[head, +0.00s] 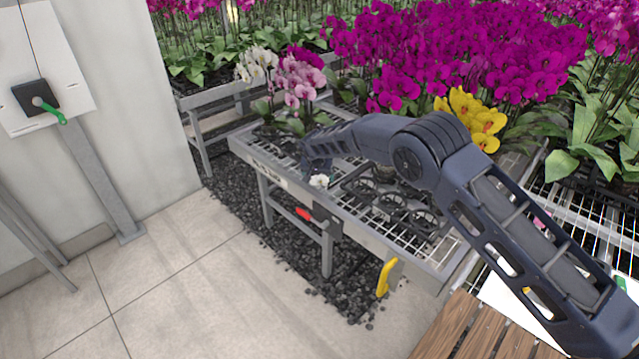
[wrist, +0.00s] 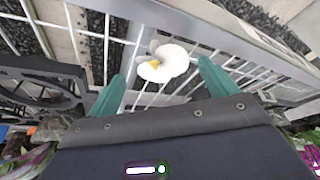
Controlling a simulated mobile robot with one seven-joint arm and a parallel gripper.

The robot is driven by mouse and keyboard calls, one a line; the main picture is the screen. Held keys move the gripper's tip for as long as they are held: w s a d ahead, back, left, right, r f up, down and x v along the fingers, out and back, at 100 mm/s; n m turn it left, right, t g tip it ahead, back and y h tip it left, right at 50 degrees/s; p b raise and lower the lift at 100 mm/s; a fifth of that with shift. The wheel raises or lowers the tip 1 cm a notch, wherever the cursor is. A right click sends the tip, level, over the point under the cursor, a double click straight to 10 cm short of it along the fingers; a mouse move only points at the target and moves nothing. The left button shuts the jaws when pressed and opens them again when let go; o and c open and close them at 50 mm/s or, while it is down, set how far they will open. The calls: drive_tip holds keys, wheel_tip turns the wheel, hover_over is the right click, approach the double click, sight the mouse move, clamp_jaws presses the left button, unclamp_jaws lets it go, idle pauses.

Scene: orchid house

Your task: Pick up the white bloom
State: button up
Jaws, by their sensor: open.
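The white bloom (head: 319,181) lies on the wire-mesh bench (head: 436,247) near its front rail in the head view. In the wrist view the bloom (wrist: 164,63) has white petals and a yellow-orange centre, and rests on the pale mesh. My gripper (wrist: 160,80) is open, with one green finger to the left and one to the right of the bloom. The bloom sits between and slightly beyond the fingertips. I cannot tell whether either finger touches it. In the head view my arm reaches over the bench and hides most of my gripper.
Black ring-shaped pot holders (head: 392,205) stand on the mesh to the right; one (wrist: 40,88) is close to my left finger. Potted pink orchids (head: 299,80) stand at the bench's far left end, yellow orchids (head: 472,117) behind my arm. The tiled floor (head: 160,290) is clear.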

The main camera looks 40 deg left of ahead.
sight(319, 181)
drive_tip(key=shift+x, duration=1.5)
drive_tip(key=c, duration=1.1)
drive_tip(key=shift+o, duration=0.2)
